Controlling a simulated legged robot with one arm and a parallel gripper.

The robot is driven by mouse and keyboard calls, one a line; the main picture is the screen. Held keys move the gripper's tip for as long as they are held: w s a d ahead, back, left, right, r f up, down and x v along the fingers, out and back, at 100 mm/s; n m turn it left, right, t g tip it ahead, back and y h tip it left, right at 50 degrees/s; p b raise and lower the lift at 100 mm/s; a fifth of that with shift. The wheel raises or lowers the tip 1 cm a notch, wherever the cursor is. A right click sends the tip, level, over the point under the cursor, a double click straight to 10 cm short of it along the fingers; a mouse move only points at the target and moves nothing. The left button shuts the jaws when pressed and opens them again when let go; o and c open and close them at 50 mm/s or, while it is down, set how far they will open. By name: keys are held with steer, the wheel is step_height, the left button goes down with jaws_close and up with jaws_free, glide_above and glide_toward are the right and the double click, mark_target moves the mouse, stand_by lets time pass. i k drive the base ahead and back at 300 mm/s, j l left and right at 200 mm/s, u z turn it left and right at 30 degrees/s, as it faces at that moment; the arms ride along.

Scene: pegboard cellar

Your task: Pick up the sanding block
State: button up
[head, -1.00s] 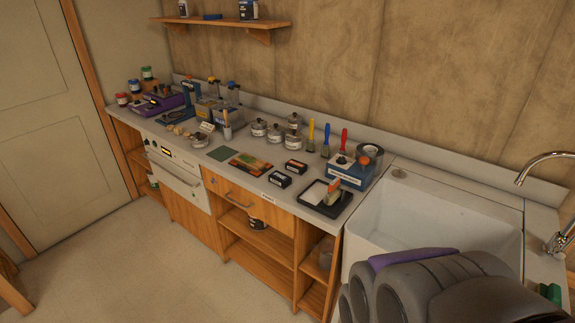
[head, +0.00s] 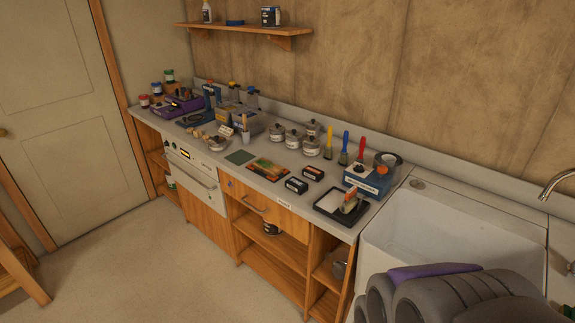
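No item is clear enough to name as the sanding block for certain. Two small dark blocks with pale labels lie on the counter: a nearer block (head: 296,186) and a farther block (head: 313,173). To their right, a black tray (head: 326,211) holds a white area and a small upright orange, white and green item (head: 349,201). A flat green sheet (head: 240,157) lies left of the blocks. My arm's grey and purple links fill the lower right corner, well short of these things. My gripper's fingers are not visible.
The grey counter (head: 270,198) runs along the wall. A blue box (head: 367,181), upright brushes and metal tins (head: 293,140) stand behind the blocks. A white sink (head: 420,235) is on the right. A wooden shelf (head: 245,30) hangs above. The floor (head: 150,270) in front is open.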

mark_target(315, 175)
steer(key=i+j+z, duration=0.3)
steer(key=i+j, duration=0.15)
steer(key=i+j+z, duration=0.3)
steer(key=i+j, duration=0.3)
steer(key=i+j+z, duration=0.3)
steer(key=j, duration=0.4)
steer(key=i+l, duration=0.05)
steer(key=i, duration=0.05)
